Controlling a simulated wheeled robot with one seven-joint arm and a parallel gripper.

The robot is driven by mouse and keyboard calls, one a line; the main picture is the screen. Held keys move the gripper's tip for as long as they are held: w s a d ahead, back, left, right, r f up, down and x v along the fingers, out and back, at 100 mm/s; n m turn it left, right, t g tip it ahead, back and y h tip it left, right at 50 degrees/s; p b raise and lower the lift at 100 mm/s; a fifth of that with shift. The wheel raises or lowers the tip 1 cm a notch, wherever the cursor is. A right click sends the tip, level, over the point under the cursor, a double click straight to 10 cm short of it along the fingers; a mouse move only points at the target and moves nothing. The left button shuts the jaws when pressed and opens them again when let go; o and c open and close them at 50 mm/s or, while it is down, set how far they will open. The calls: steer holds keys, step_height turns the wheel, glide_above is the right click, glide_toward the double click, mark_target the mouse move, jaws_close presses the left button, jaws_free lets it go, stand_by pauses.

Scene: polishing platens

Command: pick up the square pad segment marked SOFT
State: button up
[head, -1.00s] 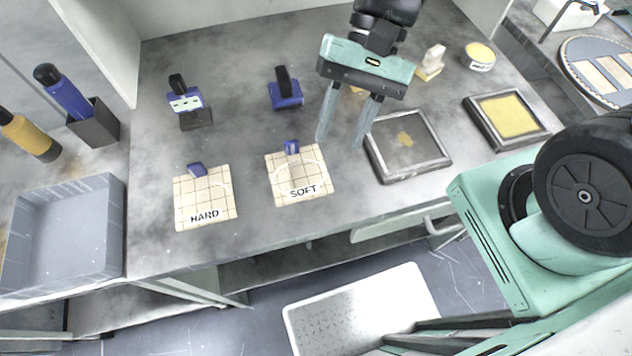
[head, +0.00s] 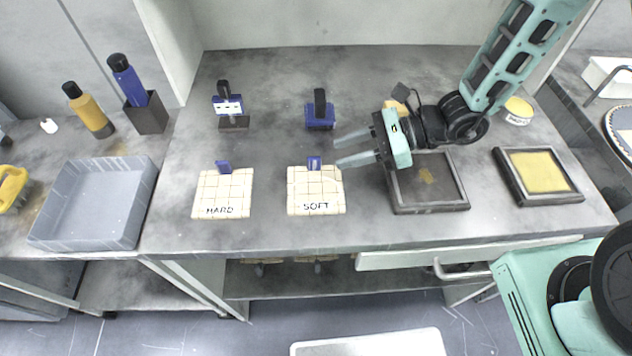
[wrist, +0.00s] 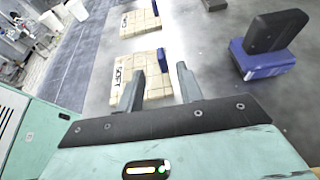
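The square pad segment marked SOFT (head: 316,193) lies flat on the grey bench in the middle of the head view, cream with grid lines and a small blue tab (head: 314,163) at its back edge. In the wrist view the SOFT pad (wrist: 154,88) is partly hidden behind my fingers, with its blue tab (wrist: 162,60) showing between them. My gripper (head: 337,151) is open and empty, its fingers pointing left, just right of the tab. I cannot tell its exact height above the bench. The similar pad marked HARD (head: 222,196) lies to the left.
A dark-framed tray (head: 430,208) lies right of the SOFT pad, and a yellow-filled tray (head: 541,198) farther right. A blue block with a black handle (head: 320,118) stands behind the pad. A grey bin (head: 95,205) is at the left. Bench between the pads is clear.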

mark_target(305, 169)
steer(key=x, duration=0.4)
steer(key=shift+a+p, duration=0.1)
steer(key=shift+p, duration=0.2)
steer(key=p+x, duration=0.1)
steer(key=x, duration=0.3)
steer(key=shift+w+a+r+p, duration=0.1)
steer(key=shift+a+p, duration=0.05)
steer(key=shift+p, duration=0.25)
steer(key=shift+a+f, duration=0.25)
steer(key=shift+a, duration=0.15)
jaws_close()
